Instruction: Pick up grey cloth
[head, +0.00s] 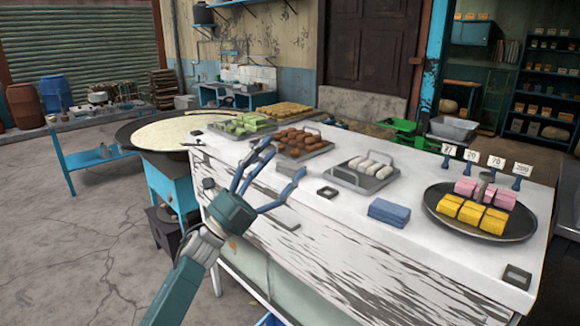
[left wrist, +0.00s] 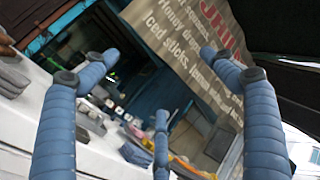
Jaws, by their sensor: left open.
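Grey items (left wrist: 12,78) show at that view's left edge; I cannot tell whether one is the cloth. My right gripper is not in view.
The white counter (head: 330,213) also carries a blue folded cloth (head: 389,212), trays of sweets (head: 365,174), and a dark round platter (head: 490,232) of yellow and pink pieces. A large pan (head: 175,132) stands left. Bare counter lies around the blue cloth.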

